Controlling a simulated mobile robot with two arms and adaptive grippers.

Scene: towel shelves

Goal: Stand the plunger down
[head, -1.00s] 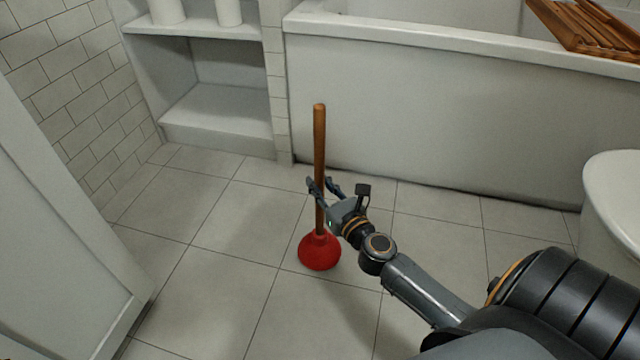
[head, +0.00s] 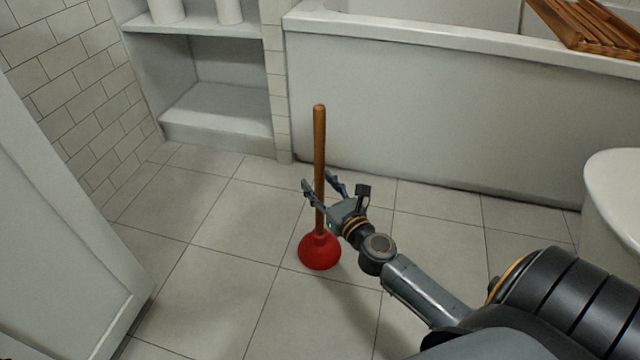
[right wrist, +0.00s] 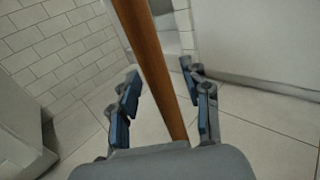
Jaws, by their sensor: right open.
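The plunger has a red rubber cup (head: 319,252) and a wooden handle (head: 319,140). It stands upright, cup down, on the tiled floor in the head view. My right gripper (head: 322,184) is open, with its fingers on either side of the handle above the cup. In the right wrist view, the handle (right wrist: 152,60) passes between the two spread fingers (right wrist: 165,105), with gaps on both sides. The cup is hidden in that view. My left gripper does not show.
A white bathtub (head: 450,120) stands behind the plunger, with a wooden rack (head: 590,28) on its rim. White shelves (head: 220,110) are at the back left, a white panel (head: 60,220) at left and a white rounded fixture (head: 615,195) at right. The floor around the plunger is clear.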

